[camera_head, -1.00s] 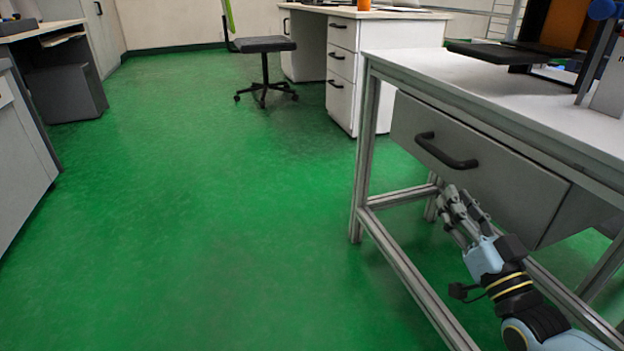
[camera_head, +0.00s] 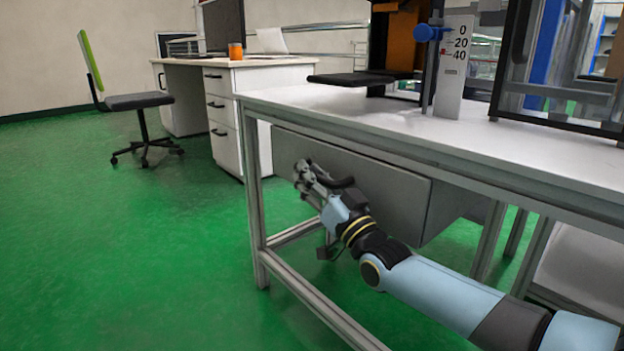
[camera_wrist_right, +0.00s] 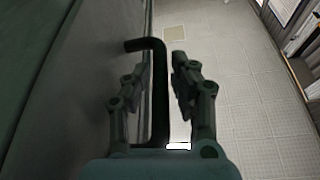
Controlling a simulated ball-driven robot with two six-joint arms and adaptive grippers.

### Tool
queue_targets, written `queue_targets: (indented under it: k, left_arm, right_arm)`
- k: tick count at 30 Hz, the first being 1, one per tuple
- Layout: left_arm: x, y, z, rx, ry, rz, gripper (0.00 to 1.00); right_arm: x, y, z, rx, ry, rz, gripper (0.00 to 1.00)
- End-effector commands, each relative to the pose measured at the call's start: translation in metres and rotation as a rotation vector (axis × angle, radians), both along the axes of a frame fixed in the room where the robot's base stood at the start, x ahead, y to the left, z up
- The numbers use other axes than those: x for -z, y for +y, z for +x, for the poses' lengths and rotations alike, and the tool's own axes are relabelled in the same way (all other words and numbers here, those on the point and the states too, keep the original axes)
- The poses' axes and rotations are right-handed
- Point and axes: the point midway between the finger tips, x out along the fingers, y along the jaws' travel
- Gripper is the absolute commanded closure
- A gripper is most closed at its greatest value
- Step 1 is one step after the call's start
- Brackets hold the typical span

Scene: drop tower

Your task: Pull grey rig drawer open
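The grey rig drawer (camera_head: 392,200) hangs under the white table top, and its front looks about in line with the table frame. Its black bar handle (camera_head: 338,182) is partly hidden behind my right gripper (camera_head: 306,174) in the head view. In the right wrist view, the handle (camera_wrist_right: 158,100) stands between the two fingers of my right gripper (camera_wrist_right: 159,72). The fingers are apart, with a clear gap between the bar and the right finger. The drawer front (camera_wrist_right: 85,90) fills the left side there. My left gripper is not in view.
The rig table (camera_head: 290,100) carries a black plate (camera_head: 350,79), a scale panel (camera_head: 454,65) and a dark frame. Table legs and a low rail stand below the drawer. Green floor (camera_head: 130,250) is free to the left. A chair (camera_head: 140,102) and white desk (camera_head: 260,75) stand behind.

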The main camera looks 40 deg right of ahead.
Motion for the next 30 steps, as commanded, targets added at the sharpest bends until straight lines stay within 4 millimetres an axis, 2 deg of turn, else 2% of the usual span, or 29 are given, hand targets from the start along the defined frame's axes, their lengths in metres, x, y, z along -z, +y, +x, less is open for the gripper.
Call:
queue_targets:
  k: [5,11,12,25,30]
  left_arm:
    - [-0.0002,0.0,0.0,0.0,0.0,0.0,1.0]
    - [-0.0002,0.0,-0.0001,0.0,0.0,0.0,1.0]
    - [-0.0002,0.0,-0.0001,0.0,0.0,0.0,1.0]
    - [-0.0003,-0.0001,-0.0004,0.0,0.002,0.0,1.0]
    - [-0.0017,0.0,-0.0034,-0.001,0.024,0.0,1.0]
  right_arm:
    - [-0.0003,-0.0001,0.0,0.0,0.0,0.0,0.75]
    - [0.0,0.0,-0.0002,0.0,0.0,0.0,0.99]
    - [0.0,0.0,-0.0002,0.0,0.0,0.0,1.0]
    - [0.0004,0.0008,-0.0006,0.001,0.001,0.0,1.0]
    - [0.0001,0.0086,-0.0013,0.001,0.0,0.004,1.0]
